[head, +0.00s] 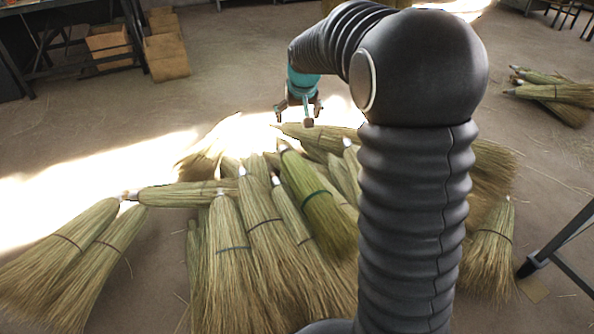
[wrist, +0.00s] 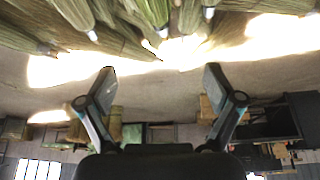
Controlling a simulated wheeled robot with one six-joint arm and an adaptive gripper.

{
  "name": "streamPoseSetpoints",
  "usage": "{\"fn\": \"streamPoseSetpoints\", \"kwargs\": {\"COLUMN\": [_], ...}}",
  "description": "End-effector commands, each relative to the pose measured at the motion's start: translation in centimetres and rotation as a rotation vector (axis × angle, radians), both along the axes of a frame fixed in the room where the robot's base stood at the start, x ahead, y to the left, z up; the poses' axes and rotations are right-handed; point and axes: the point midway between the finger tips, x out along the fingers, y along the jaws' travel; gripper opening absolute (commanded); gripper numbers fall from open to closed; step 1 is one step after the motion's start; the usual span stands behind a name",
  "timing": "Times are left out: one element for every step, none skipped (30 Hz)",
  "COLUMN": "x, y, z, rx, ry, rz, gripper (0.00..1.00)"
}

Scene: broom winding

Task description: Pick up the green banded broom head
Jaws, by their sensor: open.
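The green banded broom head (head: 318,207) lies on the pile in the head view, greener than its neighbours, with a dark green band around its middle. Its narrow pale-tipped end points up and left, and its bristles spread down and right. My gripper (head: 298,113) is open and empty, above and beyond that narrow end, apart from it. In the wrist view my gripper (wrist: 160,72) shows two spread fingers with nothing between them. Several broom ends hang along the top edge there; I cannot tell for certain which is the green banded one.
Other straw broom heads (head: 235,235) crowd around it and partly overlap. Two more brooms (head: 62,245) lie at the left, and a small bundle (head: 553,92) at the upper right. Cardboard boxes (head: 165,52) stand at the back left. Bare floor (head: 90,130) lies beyond the pile.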

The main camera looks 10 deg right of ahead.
Motion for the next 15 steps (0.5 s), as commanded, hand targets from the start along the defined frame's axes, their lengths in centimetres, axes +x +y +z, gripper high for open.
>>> {"fn": "streamPoseSetpoints", "kwargs": {"x": [1.6, 2.4, 3.6, 4.4, 5.2, 6.3, 7.1, 7.8, 8.8, 9.5, 10.2, 11.0, 11.6, 12.1, 12.7], "y": [0.0, 0.0, 0.0, 0.1, 0.1, 0.1, 0.1, 0.1, 0.1, 0.1, 0.1, 0.1, 0.1, 0.1, 0.1], "z": [-1.4, -2.2, -3.2, -3.9, -4.7, -5.8, -6.6, -7.5, -8.7, -9.6, -10.5, -11.6, -12.4, -13.2, -14.2], "rx": [0.0, 0.0, 0.0, 0.0, 0.0, -0.001, -0.001, -0.001, -0.001, -0.001, -0.001, -0.001, -0.001, -0.001, -0.001], "ry": [0.008, 0.01, 0.013, 0.013, 0.015, 0.017, 0.019, 0.021, 0.023, 0.024, 0.025, 0.028, 0.029, 0.03, 0.031], "rz": [0.001, 0.001, 0.001, 0.001, 0.001, 0.002, 0.002, 0.002, 0.002, 0.003, 0.003, 0.003, 0.003, 0.003, 0.003], "gripper": [0.91, 0.91, 0.91, 0.91, 0.91, 0.91, 0.91, 0.91, 0.91, 0.91, 0.91, 0.91, 0.91, 0.91, 0.91]}}
